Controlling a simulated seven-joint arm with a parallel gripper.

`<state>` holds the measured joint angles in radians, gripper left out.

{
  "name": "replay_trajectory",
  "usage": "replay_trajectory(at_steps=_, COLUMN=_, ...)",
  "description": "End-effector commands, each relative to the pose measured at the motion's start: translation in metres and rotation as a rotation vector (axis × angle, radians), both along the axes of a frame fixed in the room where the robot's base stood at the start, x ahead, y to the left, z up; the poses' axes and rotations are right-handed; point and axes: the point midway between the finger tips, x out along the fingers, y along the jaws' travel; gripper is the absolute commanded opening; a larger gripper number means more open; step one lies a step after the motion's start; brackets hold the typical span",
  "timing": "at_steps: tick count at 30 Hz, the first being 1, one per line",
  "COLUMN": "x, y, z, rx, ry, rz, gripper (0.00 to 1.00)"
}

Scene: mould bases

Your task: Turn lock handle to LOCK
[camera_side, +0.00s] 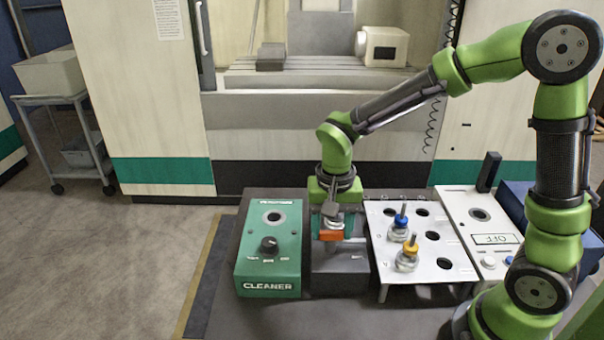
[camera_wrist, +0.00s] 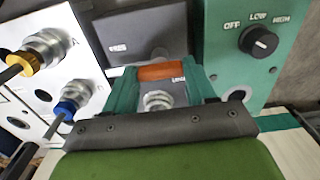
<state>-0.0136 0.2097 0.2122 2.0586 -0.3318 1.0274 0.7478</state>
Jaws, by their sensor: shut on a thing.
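The lock handle (camera_side: 331,235) is an orange bar on the dark grey lock unit (camera_side: 338,282), between the green cleaner box and the white plate. My gripper (camera_side: 331,226) points down over the unit from behind. In the wrist view the orange handle (camera_wrist: 162,72) lies crosswise between the two green fingertips of my gripper (camera_wrist: 163,76), which are shut on its ends. A silver round fitting (camera_wrist: 158,100) shows between the fingers. A small label (camera_wrist: 178,79) beside the handle is partly hidden and I cannot read it fully.
The green cleaner box (camera_side: 268,247) with a black knob (camera_side: 269,245) stands close on the left. On the right, the white plate (camera_side: 447,257) holds a blue-topped fitting (camera_side: 400,226) and a yellow-topped fitting (camera_side: 408,253). A white panel (camera_side: 462,213) stands further right.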

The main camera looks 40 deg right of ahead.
Motion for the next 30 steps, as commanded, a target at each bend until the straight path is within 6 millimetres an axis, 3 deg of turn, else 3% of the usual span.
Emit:
replay_trajectory(at_steps=11, x=0.0005, y=-0.0003, z=0.0008, rx=0.000, ry=-0.001, rz=0.214, gripper=0.25)
replay_trajectory(at_steps=30, x=0.0009, y=-0.0005, z=0.0012, rx=-0.001, ry=-0.003, rz=0.818, gripper=0.25)
